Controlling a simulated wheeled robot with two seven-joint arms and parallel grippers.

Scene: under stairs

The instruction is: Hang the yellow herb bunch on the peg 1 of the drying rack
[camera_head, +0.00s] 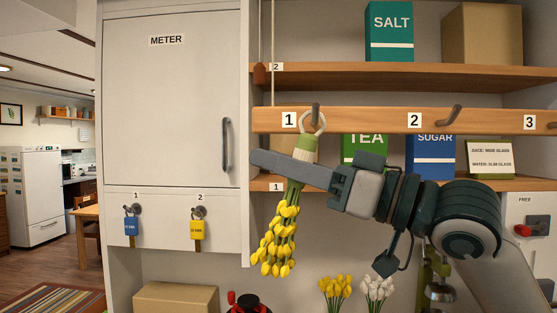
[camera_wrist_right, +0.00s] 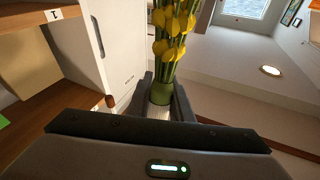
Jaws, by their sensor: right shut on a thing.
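The yellow herb bunch (camera_head: 275,240) hangs blossoms down in the head view, with a green band and a pale loop (camera_head: 316,122) on top. The bunch also shows between the fingers in the right wrist view (camera_wrist_right: 172,38). Peg 1 (camera_head: 316,110) is on the wooden rail of the drying rack (camera_head: 365,121), beside label 1. The loop overlaps peg 1 in the picture; I cannot tell whether it is around the peg or in front of it. My left gripper is not in view.
Peg 2 (camera_head: 449,115) to the right is empty. Behind the rail, a shelf holds a TEA box (camera_head: 364,148) and a SUGAR box (camera_head: 432,160). A meter cabinet (camera_head: 175,100) stands left. More yellow (camera_head: 335,287) and white flowers (camera_head: 376,288) are below.

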